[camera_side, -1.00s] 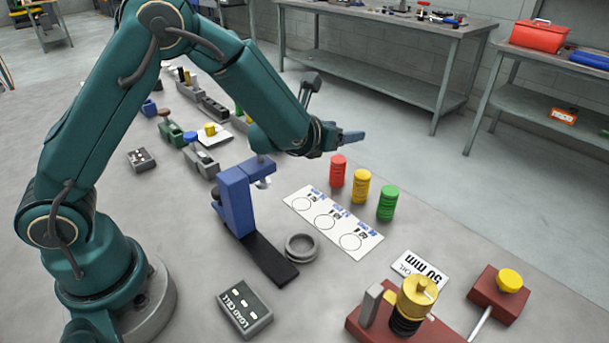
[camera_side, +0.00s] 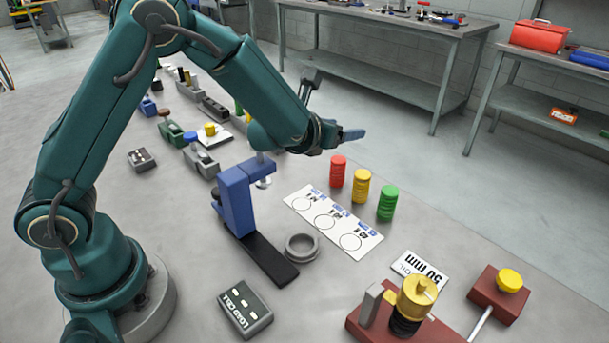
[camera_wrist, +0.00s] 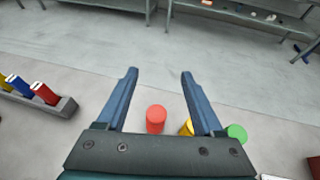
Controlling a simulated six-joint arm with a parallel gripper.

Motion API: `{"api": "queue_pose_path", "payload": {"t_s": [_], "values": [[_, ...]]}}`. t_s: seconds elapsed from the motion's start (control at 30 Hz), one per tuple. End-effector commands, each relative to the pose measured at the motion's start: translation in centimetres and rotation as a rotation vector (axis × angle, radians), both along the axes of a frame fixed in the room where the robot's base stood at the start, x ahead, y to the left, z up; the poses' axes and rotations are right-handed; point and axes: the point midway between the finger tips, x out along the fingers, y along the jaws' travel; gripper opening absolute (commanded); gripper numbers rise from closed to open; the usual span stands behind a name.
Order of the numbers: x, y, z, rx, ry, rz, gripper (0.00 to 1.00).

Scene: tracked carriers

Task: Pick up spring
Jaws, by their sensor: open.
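Three ribbed, spring-like cylinders stand upright in a row on the table: a red one (camera_side: 338,171), a yellow one (camera_side: 361,186) and a green one (camera_side: 387,203). My gripper (camera_side: 353,133) is open and empty, above and behind the red one in the side view. In the wrist view, the red cylinder (camera_wrist: 156,119) shows between the fingers of my gripper (camera_wrist: 159,73), well below them. The yellow one (camera_wrist: 186,129) is partly hidden by the right finger, and the green one (camera_wrist: 237,132) shows outside it. I cannot tell which is the spring meant.
A white card (camera_side: 332,224) with printed circles lies in front of the cylinders. A blue press-like stand (camera_side: 237,200), a grey ring (camera_side: 302,247) and a red fixture with a brass-coloured top (camera_side: 417,292) are nearby. A grey rack (camera_wrist: 62,106) is left in the wrist view.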

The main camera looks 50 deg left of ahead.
Motion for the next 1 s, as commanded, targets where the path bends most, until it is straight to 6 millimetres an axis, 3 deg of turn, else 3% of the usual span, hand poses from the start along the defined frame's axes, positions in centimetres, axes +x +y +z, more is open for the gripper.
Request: {"api": "queue_pose_path", "payload": {"t_s": [0.4,0.43,0.73,0.87,1.0], "values": [[0.0,0.0,0.0,0.000,0.000,0.000,0.69],[0.0,0.0,0.0,0.000,0.000,0.000,0.75],[0.0,0.2,0.1,-0.017,-0.007,0.018,0.75],[-0.1,1.3,0.6,-0.130,-0.046,0.139,0.75],[-0.8,3.5,1.3,-0.387,-0.136,0.401,0.75]]}}
